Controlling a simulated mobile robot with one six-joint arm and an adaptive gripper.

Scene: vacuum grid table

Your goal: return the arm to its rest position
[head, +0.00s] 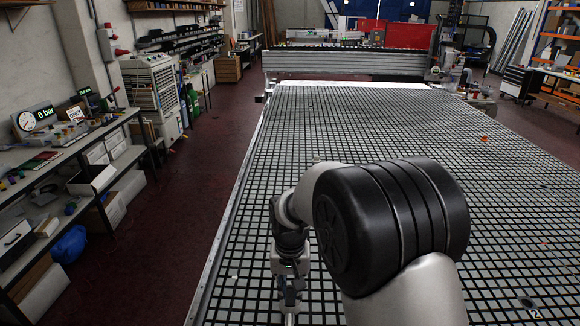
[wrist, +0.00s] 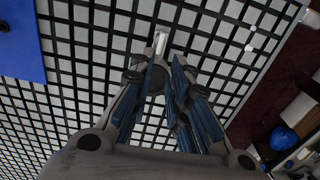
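My arm reaches over the near left part of the grid table (head: 400,120), bent, with its large dark joint in the middle of the head view. My gripper (head: 289,300) hangs down near the table's left edge. In the wrist view its two blue-sided fingers (wrist: 164,66) point at the grid, with a small gap between the tips. A slim grey piece (wrist: 161,42) with a rounded end shows at that gap. I cannot tell whether the fingers hold it or it lies beyond them.
A blue sheet (wrist: 20,40) lies on the grid, upper left in the wrist view. A small white piece (wrist: 249,47) lies near the table edge. Shelving with gauges (head: 70,150) stands left across a red floor aisle (head: 190,190). A gantry beam (head: 350,62) crosses the far end.

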